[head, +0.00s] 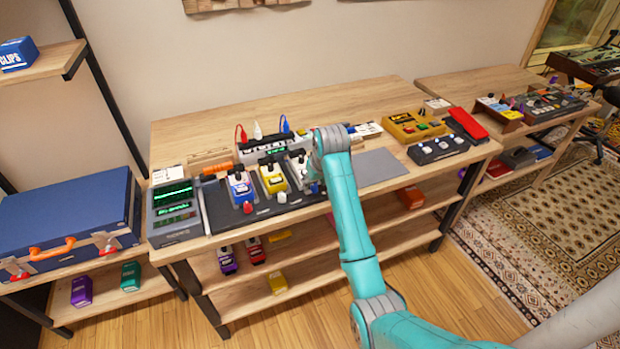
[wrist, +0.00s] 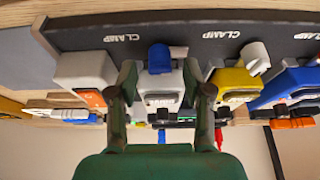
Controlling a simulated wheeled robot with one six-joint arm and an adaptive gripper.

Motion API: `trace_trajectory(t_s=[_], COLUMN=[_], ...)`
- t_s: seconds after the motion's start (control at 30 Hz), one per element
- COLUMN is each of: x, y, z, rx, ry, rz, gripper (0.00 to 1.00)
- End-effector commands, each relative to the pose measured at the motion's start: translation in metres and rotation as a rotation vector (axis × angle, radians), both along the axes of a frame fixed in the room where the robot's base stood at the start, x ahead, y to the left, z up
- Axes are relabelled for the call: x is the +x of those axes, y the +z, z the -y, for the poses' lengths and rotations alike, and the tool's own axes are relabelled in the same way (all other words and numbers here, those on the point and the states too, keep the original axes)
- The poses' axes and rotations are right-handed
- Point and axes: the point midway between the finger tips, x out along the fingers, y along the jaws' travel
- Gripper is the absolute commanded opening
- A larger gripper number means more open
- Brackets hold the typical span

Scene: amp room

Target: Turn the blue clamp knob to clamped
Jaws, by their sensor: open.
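The blue clamp knob (wrist: 159,58) stands at the near end of a white pedal (wrist: 160,82) in the wrist view. It sits between two printed CLAMP labels on a dark board (wrist: 190,35). My gripper (wrist: 167,82) is open and empty, with one finger on each side of the white pedal. The knob lies beyond the fingertips in the picture, between their lines; I see no contact. In the head view my gripper (head: 313,165) is over the right part of the board, and my arm hides most of that spot.
A yellow pedal (wrist: 234,82) with a white knob (wrist: 255,57) and a blue pedal (wrist: 288,82) are close beside my gripper. Another white pedal (wrist: 82,72) is on the other side. A grey mat (head: 378,166) lies bare on the table right of my arm.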

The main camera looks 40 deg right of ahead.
Motion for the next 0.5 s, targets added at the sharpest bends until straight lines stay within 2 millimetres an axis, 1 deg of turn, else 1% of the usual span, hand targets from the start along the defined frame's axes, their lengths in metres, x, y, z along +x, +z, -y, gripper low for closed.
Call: trace_trajectory(t_s=[0.1,0.33,0.37,0.4,0.47,0.5], x=[-0.0021,-0.0021,-0.0021,-0.0021,-0.0021,-0.0021], y=[-0.0042,-0.0045,-0.0045,-0.0044,-0.0044,-0.0044], z=[0.0,0.0,0.0,0.0,0.0,0.0], rx=[0.0,0.0,0.0,0.0,0.0,0.0], ry=[0.0,0.0,0.0,0.0,0.0,0.0], rz=[-0.001,0.0,0.0,0.0,0.0,0.0], gripper=[0.5,0.5,0.48,0.38,0.23,0.13])
